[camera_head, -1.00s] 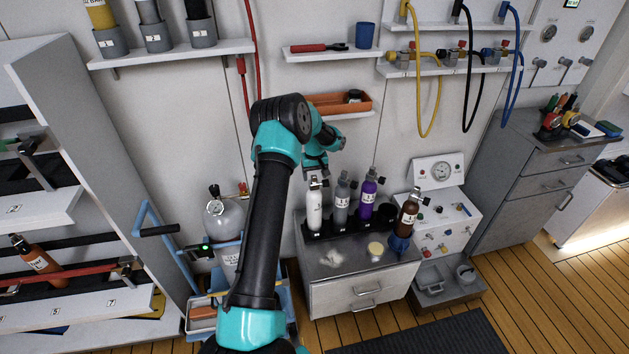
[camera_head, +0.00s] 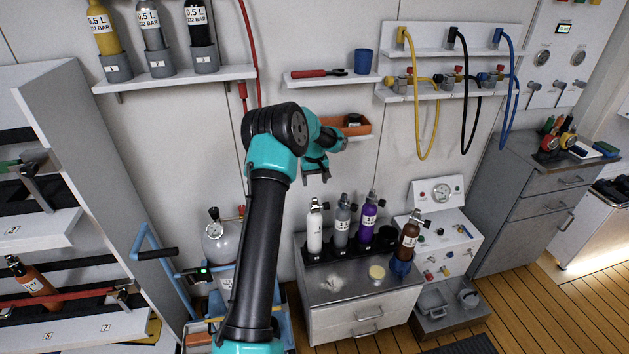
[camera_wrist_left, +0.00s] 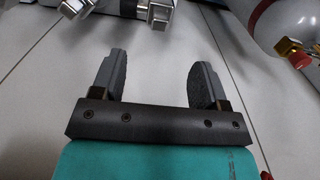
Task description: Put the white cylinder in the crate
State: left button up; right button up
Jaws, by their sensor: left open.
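The white cylinder (camera_head: 314,232) stands upright in a black rack at the left end of a row on the grey cabinet, its valve on top. My left gripper (camera_head: 317,177) is above its valve, apart from it. In the left wrist view the two jaws (camera_wrist_left: 160,78) are spread with nothing between them. Metal valves (camera_wrist_left: 158,12) show beyond the fingertips; I cannot tell which cylinder they belong to. An orange open bin (camera_head: 355,128) sits on a wall shelf behind my arm, partly hidden. My right gripper is not in view.
A grey cylinder (camera_head: 342,228), a purple cylinder (camera_head: 368,222) and a brown cylinder (camera_head: 408,240) stand to the right. A large grey tank (camera_head: 220,243) stands on a blue trolley at left. The cabinet top (camera_head: 345,290) has some bare room in front.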

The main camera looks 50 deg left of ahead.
pick_arm(q)
jog(key=s+d+f+m+h, duration=0.1)
jog(key=d+f+m, duration=0.1)
jog(key=d+f, duration=0.55)
jog(key=s+d+f+m+t+h, duration=0.15)
jog(key=d+f, duration=0.25)
jog(key=d, duration=0.7)
jog(key=s+d+f+m+g+h, duration=0.1)
jog(key=s+d+f+m, duration=0.1)
jog(key=d+f, duration=0.5)
jog(key=s+d+f+m, duration=0.1)
jog(key=s+d+m, duration=0.3)
jog(key=s+d, duration=1.5)
jog(key=shift+f+m, duration=0.35)
